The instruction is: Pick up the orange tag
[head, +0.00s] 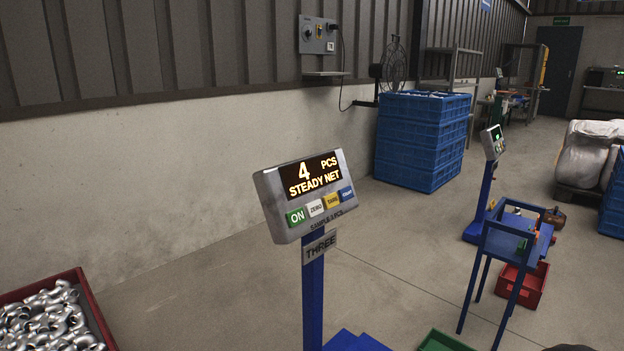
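I cannot make out the orange tag for certain. A small orange-red patch (537,236) shows at the blue stand (497,238) on the right, next to a small green thing (521,246); it is too small to tell what it is. My gripper does not show in the head view. A dark shape at the bottom edge, right of centre, is too cut off to identify.
A scale display (308,192) on a blue post stands in front, reading 4 PCS. A red-rimmed bin (95,308) of metal fittings is at lower left. A red crate (522,284) sits by the stand. Blue crates (420,140) are stacked behind.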

